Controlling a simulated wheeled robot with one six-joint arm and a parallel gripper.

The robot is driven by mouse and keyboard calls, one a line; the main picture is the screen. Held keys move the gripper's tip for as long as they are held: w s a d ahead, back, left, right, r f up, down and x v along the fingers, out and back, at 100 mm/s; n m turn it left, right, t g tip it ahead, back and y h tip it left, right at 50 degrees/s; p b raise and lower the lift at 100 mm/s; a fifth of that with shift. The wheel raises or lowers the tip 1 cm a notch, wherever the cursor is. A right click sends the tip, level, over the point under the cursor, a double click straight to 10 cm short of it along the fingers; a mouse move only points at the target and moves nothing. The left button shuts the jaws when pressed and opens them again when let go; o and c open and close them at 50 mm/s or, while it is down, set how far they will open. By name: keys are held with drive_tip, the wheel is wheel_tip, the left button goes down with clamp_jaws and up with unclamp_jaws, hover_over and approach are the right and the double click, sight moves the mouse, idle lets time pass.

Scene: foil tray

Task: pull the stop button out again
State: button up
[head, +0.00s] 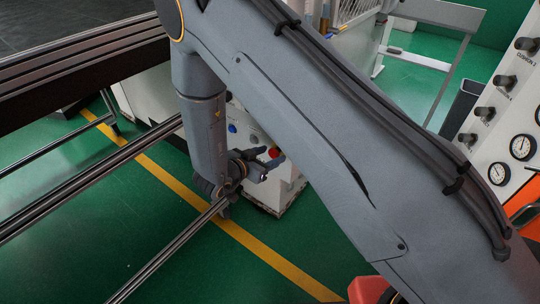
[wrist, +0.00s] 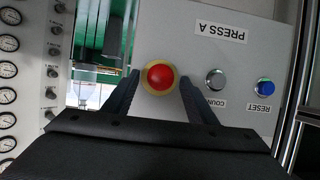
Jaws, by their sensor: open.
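The stop button (wrist: 161,77) is a round red cap on a yellow ring, set in a pale grey panel marked PRESS A (wrist: 180,48). In the head view, the red cap (head: 274,152) shows small beside my gripper (head: 272,163). My gripper is open, and in the wrist view its dark fingers (wrist: 160,84) reach up with one tip on each side of the cap. A narrow space seems to show between the cap and each finger. Whether the tips reach the cap's depth, I cannot tell. The lettering appears upside down.
A silver COUNT button (wrist: 216,79) and a blue RESET button (wrist: 265,87) sit right of the stop button. A gauge panel (wrist: 22,90) is at the left. Metal rails (head: 165,262) run near my gripper in the head view. Green floor lies below.

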drive_tip(key=b+v, duration=0.1)
drive_tip(key=v, duration=0.6)
drive_tip(key=shift+s+a, duration=0.1)
drive_tip(key=shift+a, duration=0.05)
drive_tip(key=w+d+r+n+y, duration=0.1)
drive_tip(key=w+d+r+y, duration=0.15)
drive_tip(key=w+y, duration=0.3)
drive_tip(key=s+d+r+n+g+y, duration=0.1)
drive_tip(key=d+r+n+g+y, duration=0.2)
drive_tip(key=r, duration=0.2)
drive_tip(key=s+d+r+n+g, duration=0.1)
drive_tip(key=s+d+r+g, duration=0.1)
drive_tip(key=s+d, duration=0.6)
drive_tip(key=s+d+r+n+g, duration=0.2)
drive_tip(key=s+d+g, duration=0.2)
drive_tip(key=s+d, duration=0.5)
drive_tip(key=s, duration=0.3)
drive_tip(key=shift+s+n+g, duration=0.3)
drive_tip(key=shift+s+g, duration=0.05)
drive_tip(key=shift+g, duration=0.05)
drive_tip(key=shift+d+r, duration=0.1)
drive_tip(key=shift+c, duration=0.3)
